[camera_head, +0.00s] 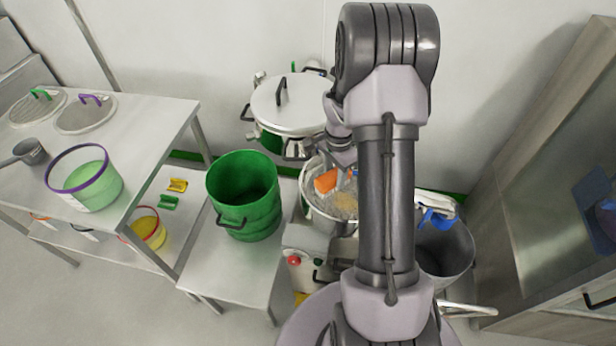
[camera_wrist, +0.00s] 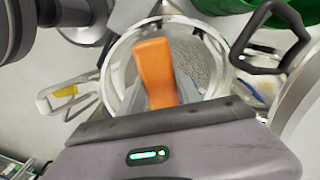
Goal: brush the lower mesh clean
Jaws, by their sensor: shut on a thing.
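The lower mesh (camera_head: 346,212) is a round grey screen inside a metal ring, below my arm. A tan patch of powder lies on it. The mesh also shows in the wrist view (camera_wrist: 197,62), behind the jaws. My gripper (camera_wrist: 160,88) is shut on an orange handle (camera_wrist: 154,68), which looks like that of the brush. The handle (camera_head: 325,182) is over the left part of the mesh in the head view. The bristles are hidden, so I cannot tell whether they touch the mesh. My arm covers the right side of the ring.
A green bucket (camera_head: 230,196) stands on a low bench left of the sieve. A lidded metal vessel (camera_head: 300,98) is behind. A grey bin (camera_head: 450,252) stands right. A table with a green-filled tub (camera_head: 92,186) is left; a cabinet (camera_head: 545,150) bounds the right.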

